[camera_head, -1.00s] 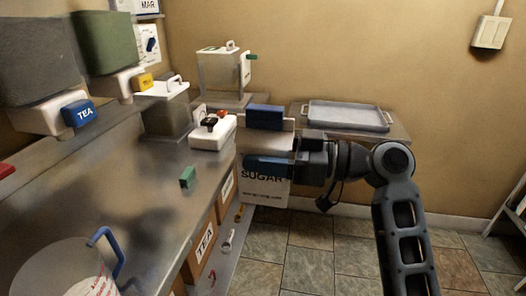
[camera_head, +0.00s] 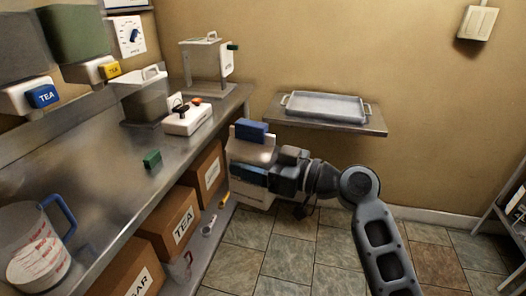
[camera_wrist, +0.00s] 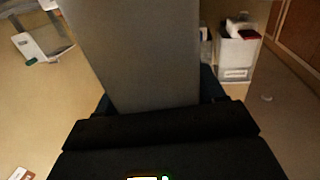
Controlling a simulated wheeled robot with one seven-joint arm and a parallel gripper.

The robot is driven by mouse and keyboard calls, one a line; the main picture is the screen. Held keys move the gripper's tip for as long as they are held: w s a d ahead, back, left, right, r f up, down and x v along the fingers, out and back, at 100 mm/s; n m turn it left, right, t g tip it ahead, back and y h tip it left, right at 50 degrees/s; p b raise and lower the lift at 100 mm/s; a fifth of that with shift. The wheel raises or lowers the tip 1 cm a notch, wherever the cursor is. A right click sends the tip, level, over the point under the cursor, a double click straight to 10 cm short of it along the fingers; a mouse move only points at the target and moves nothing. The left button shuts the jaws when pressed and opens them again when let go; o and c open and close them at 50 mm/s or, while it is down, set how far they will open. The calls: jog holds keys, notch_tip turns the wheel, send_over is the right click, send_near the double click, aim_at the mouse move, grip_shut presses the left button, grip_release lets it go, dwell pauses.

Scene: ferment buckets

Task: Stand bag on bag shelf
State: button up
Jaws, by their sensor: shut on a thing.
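A white bag (camera_head: 258,153) hangs upright in front of the counter's far end, with a blue piece (camera_head: 252,131) at its top. My gripper (camera_head: 250,176) reaches in from the right and is shut on the bag. The bag's lower part shows below the gripper; its label is not readable now. In the wrist view a large grey surface of the held bag (camera_wrist: 140,50) rises between the dark jaws (camera_wrist: 158,112). I cannot tell for certain which shelf is the bag shelf; a wall shelf (camera_head: 375,124) stands beyond the bag.
A grey tray (camera_head: 325,106) sits on the wall shelf. The steel counter (camera_head: 95,170) at left carries a measuring jug (camera_head: 35,245), a green block (camera_head: 152,159) and a white device (camera_head: 187,119). Cardboard boxes (camera_head: 165,222) stand beneath it. The tiled floor (camera_head: 300,255) is open.

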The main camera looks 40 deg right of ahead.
aim_at(239, 188)
jog(key=f+h, duration=0.1)
jog(key=f, duration=0.1)
jog(key=w+a+f+m, duration=0.1)
jog(key=f, duration=0.2)
jog(key=w+a+f+t+h, duration=0.1)
jog(key=f, duration=0.2)
jog(key=shift+w+a+m+h, duration=0.1)
jog(key=shift+w+m+h, duration=0.1)
jog(key=shift+m+h, duration=0.15)
notch_tip(239, 188, down, 9)
jog(key=a+m+h, duration=0.2)
jog(key=h, duration=0.1)
jog(key=shift+t, duration=0.4)
jog(key=shift+s+f+m+h, duration=0.1)
jog(key=shift+f+m+h, duration=0.05)
jog(key=shift+m+h, duration=0.1)
